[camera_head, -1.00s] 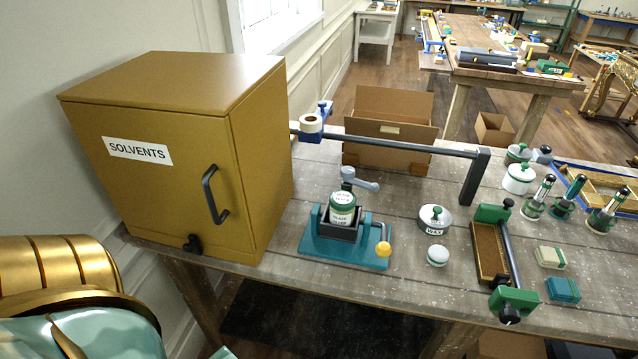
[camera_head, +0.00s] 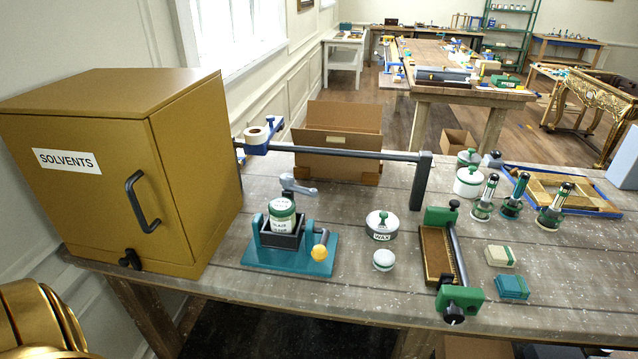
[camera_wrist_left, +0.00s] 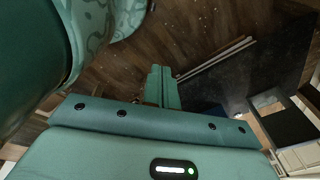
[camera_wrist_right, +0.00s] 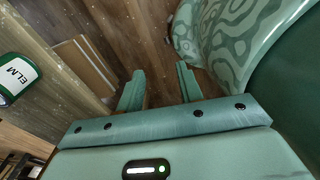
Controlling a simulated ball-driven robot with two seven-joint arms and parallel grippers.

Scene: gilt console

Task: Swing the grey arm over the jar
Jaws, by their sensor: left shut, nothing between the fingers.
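The jar (camera_head: 281,218), white and green with a green-edged lid, stands upright in a dark holder on a teal base (camera_head: 300,263). The grey arm (camera_head: 300,187) is on a post behind the jar. It points to the right and is not over the lid. A yellow knob (camera_head: 319,252) is at the holder's right side. My left gripper (camera_wrist_left: 162,72) is shut and empty, in the left wrist view, over the dark floor. My right gripper (camera_wrist_right: 159,78) is open and empty, in the right wrist view. Neither gripper shows in the head view.
A solvents cabinet (camera_head: 185,165) stands left of the jar. A dark horizontal bar (camera_head: 340,152) on a post runs behind it. A wax tin (camera_head: 382,225), a small white pot (camera_head: 383,260) and a green-ended clamp (camera_head: 452,255) stand to the right. The bench front (camera_head: 350,300) is bare.

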